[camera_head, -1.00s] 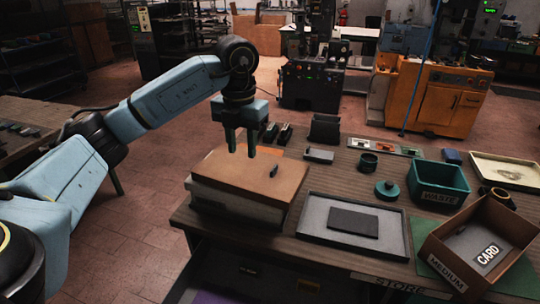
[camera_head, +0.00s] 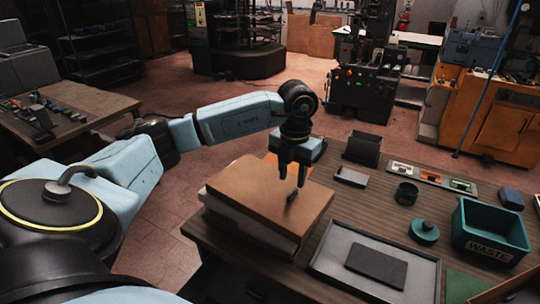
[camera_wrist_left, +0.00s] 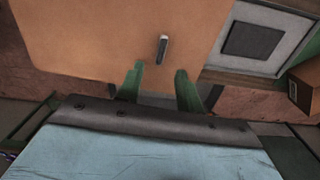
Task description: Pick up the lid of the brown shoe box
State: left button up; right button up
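The brown shoe box (camera_head: 225,217) stands on the slatted bench with its flat brown lid (camera_head: 255,195) on top. A small dark upright handle (camera_head: 291,196) stands on the lid; in the left wrist view the handle (camera_wrist_left: 162,48) shows just beyond the fingertips. My left gripper (camera_head: 292,182) points down over the lid, close to the handle. In the left wrist view its two green fingers (camera_wrist_left: 160,70) are apart with nothing between them. I cannot tell whether the fingertips touch the lid. My right gripper is in neither current view.
A grey tray (camera_head: 325,262) holding a dark slab (camera_head: 377,267) lies right of the box. A dark holder (camera_head: 363,148) stands behind. Floor is open left of the bench.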

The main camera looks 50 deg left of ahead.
aim_at(293, 192)
pick_arm(q)
jog(key=f, duration=0.3)
jog(key=f+p, duration=0.1)
jog(key=f, duration=0.1)
jog(key=shift+w+f, duration=0.1)
jog(key=shift+w, duration=0.3)
grip_shut()
